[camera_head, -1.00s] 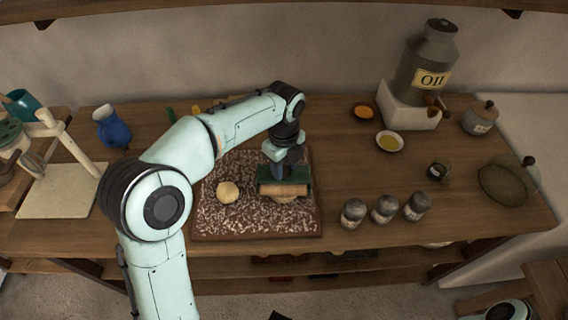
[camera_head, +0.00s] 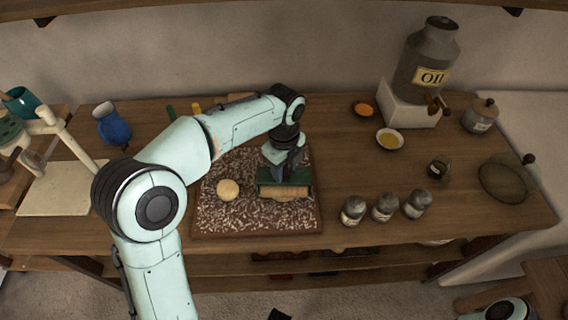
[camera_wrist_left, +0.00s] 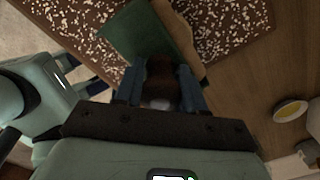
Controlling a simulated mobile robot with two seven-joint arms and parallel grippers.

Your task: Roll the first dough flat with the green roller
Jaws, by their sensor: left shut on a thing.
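My left gripper (camera_head: 285,160) is shut on the handle of the green roller (camera_head: 284,176), above the right half of the speckled brown board (camera_head: 250,220). The roller has a green frame and a pale wooden cylinder along its near side, low over the board. I cannot tell whether dough is under it. A round pale dough ball (camera_head: 228,189) sits on the board to the left of the roller. In the left wrist view, the gripper fingers (camera_wrist_left: 160,88) close around the brown handle, with the green frame (camera_wrist_left: 140,32) beyond.
Several grey shakers (camera_head: 385,208) stand right of the board. A yellow bowl (camera_head: 390,139), an orange bowl (camera_head: 364,109) and an oil can (camera_head: 430,60) are behind them. A blue jug (camera_head: 112,126) stands at the back left. Bare table lies just right of the board.

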